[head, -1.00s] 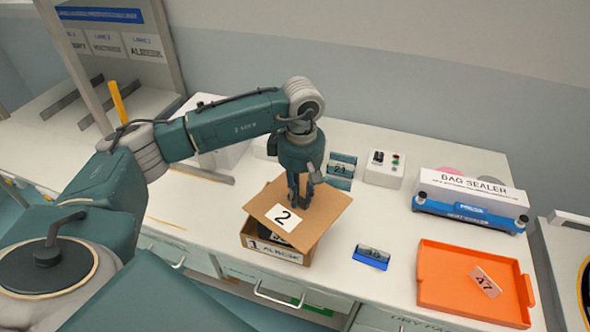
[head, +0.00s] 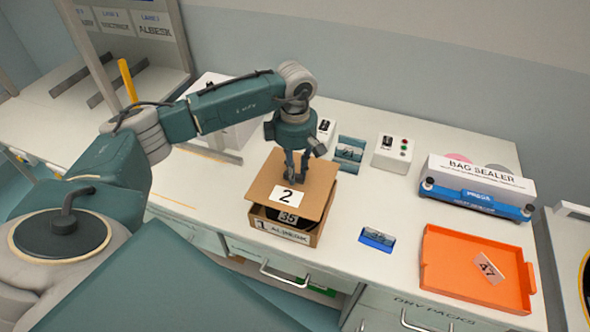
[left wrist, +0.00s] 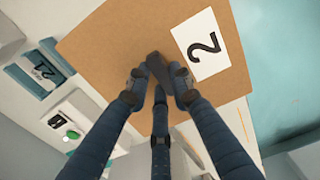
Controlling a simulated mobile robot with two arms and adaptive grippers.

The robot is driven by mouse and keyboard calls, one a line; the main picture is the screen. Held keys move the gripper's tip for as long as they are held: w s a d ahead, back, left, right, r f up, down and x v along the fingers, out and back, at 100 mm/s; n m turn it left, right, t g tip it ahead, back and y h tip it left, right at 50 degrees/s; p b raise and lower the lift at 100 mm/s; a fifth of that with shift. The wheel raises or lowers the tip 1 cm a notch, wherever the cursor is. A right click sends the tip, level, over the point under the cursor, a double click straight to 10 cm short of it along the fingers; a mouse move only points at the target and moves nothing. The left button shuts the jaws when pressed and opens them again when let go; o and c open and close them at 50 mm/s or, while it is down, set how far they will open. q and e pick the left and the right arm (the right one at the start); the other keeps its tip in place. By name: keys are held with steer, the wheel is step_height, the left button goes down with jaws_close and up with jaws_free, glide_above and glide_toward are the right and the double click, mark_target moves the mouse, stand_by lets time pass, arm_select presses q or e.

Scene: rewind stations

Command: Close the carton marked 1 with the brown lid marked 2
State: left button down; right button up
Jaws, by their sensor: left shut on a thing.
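The brown lid marked 2 (head: 268,196) is a flat board with a white label. My left gripper (head: 297,178) is shut on a small dark grip on top of the lid, and in the left wrist view the fingers (left wrist: 160,85) close around this grip. The lid hangs over the back part of the open carton marked 1 (head: 310,238), tilted slightly. Whether it touches the carton's rim I cannot tell. Inside the carton, a dark round item marked 35 (head: 289,217) shows at the uncovered front. My right gripper is not in view.
An orange tray (head: 440,286) holding a card marked 47 (head: 490,267) stands to the right. A blue stand (head: 377,239) is right of the carton. The bag sealer (head: 478,190), a control box (head: 392,153) and another blue stand (head: 349,152) stand farther back.

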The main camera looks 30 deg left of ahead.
arm_select(q)
step_height(320, 180, down, 4)
steer(key=b, duration=0.2)
steer(key=shift+r+b, duration=0.1)
steer(key=shift+b, duration=0.2)
steer(key=shift+f+b, duration=0.3)
steer(key=shift+f, duration=0.05)
stand_by(0.4)
steer(key=shift+b, duration=0.35)
stand_by(0.9)
steer(key=shift+f+b, duration=0.15)
steer(key=shift+b, duration=0.2)
